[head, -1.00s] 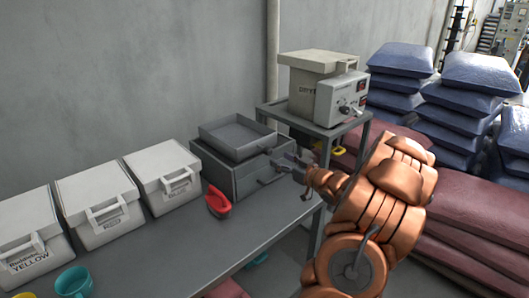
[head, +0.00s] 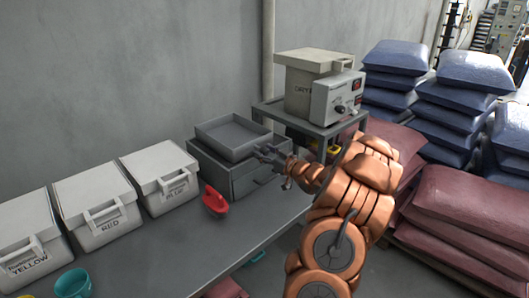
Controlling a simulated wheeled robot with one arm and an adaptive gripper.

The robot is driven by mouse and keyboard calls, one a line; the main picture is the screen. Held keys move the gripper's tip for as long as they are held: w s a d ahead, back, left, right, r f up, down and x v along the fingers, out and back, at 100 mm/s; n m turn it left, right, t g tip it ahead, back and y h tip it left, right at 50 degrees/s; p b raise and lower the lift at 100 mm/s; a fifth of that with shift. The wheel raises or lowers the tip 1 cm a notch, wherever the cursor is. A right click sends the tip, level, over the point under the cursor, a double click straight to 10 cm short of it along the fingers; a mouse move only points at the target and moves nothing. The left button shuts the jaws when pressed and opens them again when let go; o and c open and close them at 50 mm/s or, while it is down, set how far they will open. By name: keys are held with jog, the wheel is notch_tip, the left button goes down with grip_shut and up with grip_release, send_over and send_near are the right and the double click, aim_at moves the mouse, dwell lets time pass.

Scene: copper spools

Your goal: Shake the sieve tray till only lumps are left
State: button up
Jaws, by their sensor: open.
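The grey sieve tray (head: 231,132) sits on top of a grey drawer box (head: 232,178) at the back of the bench. It looks level, and its floor looks plain grey; any powder or lumps in it are too small to tell. My gripper (head: 263,152) is at the tray's right front side, close to its edge or handle. The gripper is open. I cannot tell whether a handle lies between the fingers, as the fingertips are small and dark against the box.
White lidded bins labelled YELLOW (head: 25,250), RED (head: 100,215) and BLUE (head: 165,178) line the bench's left. A red scoop (head: 214,200) lies before the box, a teal cup (head: 73,283) at the front left. A dryer (head: 312,85) stands on a stand behind. Mid-bench is clear.

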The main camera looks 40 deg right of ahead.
grip_shut()
dwell(0.6)
